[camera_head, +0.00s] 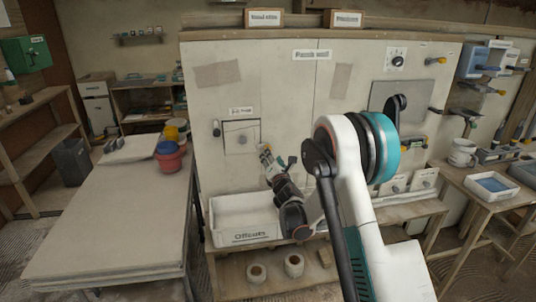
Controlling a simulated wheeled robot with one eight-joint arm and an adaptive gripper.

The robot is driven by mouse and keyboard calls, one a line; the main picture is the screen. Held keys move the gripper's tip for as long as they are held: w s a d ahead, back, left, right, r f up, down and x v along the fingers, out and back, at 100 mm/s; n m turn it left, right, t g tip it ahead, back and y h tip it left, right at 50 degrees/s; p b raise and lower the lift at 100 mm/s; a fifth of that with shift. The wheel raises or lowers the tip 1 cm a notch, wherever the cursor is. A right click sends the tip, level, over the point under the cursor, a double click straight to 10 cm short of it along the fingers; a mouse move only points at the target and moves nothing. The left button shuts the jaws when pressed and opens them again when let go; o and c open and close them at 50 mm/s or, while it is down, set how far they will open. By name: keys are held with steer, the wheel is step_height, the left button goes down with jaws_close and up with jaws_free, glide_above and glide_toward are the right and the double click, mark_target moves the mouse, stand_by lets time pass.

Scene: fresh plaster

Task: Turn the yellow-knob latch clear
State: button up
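A small square door (240,137) is set in the upright panel, with a dark grey handle (216,129) at its left. My gripper (276,160) is in front of the panel, just right of and below this door and above the white tray. A small yellowish spot shows at its tip; I cannot tell whether this is the latch knob or whether the gripper touches it. The fingers are small and overlap the panel, so their opening is unclear. Another yellow knob (437,61) sticks out at the panel's upper right.
A white tray (243,236) stands on the ledge below my gripper. My arm covers much of the panel's middle right. A grey plate (385,100) and more yellow-tipped fittings (499,92) are to the right. A long table (105,225) with tubs (168,160) stands left.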

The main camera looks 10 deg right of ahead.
mark_target(264, 147)
steer(key=w+b, duration=0.1)
steer(key=w, duration=0.6)
steer(key=c, duration=1.1)
